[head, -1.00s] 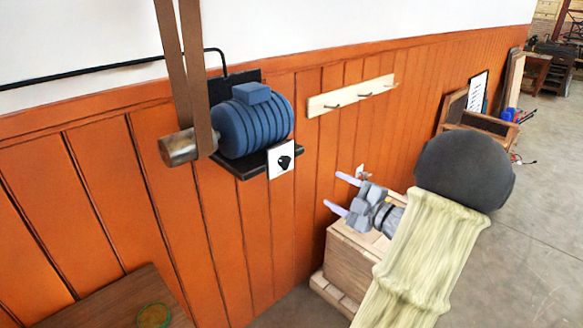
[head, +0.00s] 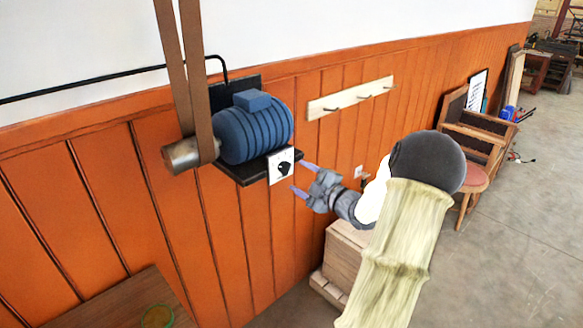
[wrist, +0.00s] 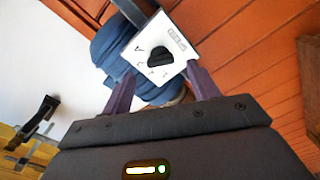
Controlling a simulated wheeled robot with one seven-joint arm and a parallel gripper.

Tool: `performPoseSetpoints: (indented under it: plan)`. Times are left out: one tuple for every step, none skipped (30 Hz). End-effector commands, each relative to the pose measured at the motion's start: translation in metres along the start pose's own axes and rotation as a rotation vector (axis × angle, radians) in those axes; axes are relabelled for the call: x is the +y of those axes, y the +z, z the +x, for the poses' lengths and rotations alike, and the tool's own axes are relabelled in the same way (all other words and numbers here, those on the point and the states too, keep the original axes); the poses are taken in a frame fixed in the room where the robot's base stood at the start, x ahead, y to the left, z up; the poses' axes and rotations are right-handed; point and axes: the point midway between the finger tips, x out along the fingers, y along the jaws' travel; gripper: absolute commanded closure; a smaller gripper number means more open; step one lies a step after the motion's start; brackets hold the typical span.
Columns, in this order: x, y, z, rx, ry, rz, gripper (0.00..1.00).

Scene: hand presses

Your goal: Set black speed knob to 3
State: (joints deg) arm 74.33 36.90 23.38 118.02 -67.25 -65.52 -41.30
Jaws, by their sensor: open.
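The black speed knob (head: 284,168) sits on a white dial plate (head: 275,166) below the blue motor on the orange wall. In the wrist view the knob (wrist: 160,57) lies between and beyond my fingertips, on the white plate (wrist: 182,72) with dark marks around it. The marks are too small to read surely. My gripper (head: 300,177) is open, its two purple fingers pointing at the plate from the right. In the wrist view my gripper (wrist: 162,82) has one finger on each side of the plate's near part. Nothing is between the fingers, and the knob appears untouched.
The blue motor (head: 252,130) rests on a black shelf (head: 240,174) just left of the plate, with a brown belt (head: 194,80) rising from its pulley. A peg rail (head: 350,98) is on the wall to the right. A wooden crate (head: 344,253) stands below my arm.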

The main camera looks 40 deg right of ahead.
Motion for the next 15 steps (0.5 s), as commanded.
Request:
performPoseSetpoints:
  plan:
    - [0.002, -0.002, 0.010, 0.003, 0.000, 0.000, 0.40]
    - [0.002, -0.002, 0.015, 0.003, -0.001, 0.001, 0.40]
    - [0.002, -0.002, 0.022, 0.002, 0.000, 0.002, 0.40]
    - [0.002, -0.002, 0.027, 0.003, 0.000, 0.002, 0.40]
    - [0.002, -0.001, 0.031, 0.003, 0.000, 0.001, 0.40]
    - [0.002, -0.001, 0.036, 0.002, -0.001, 0.001, 0.40]
    - [0.002, -0.001, 0.039, 0.001, 0.000, 0.000, 0.40]
    - [0.002, -0.001, 0.042, 0.001, 0.000, 0.000, 0.40]
    - [0.001, 0.000, 0.045, 0.001, 0.001, 0.000, 0.40]
    - [0.001, 0.000, 0.046, 0.000, 0.000, 0.000, 0.40]
    - [0.001, 0.000, 0.048, 0.000, 0.000, 0.000, 0.40]
    - [0.000, 0.000, 0.049, 0.000, 0.000, 0.000, 0.40]
    - [0.000, 0.000, 0.049, 0.000, 0.000, 0.000, 0.40]
    - [0.000, 0.000, 0.049, -0.001, 0.000, -0.001, 0.40]
    - [0.000, 0.000, 0.049, -0.001, 0.000, -0.001, 0.40]
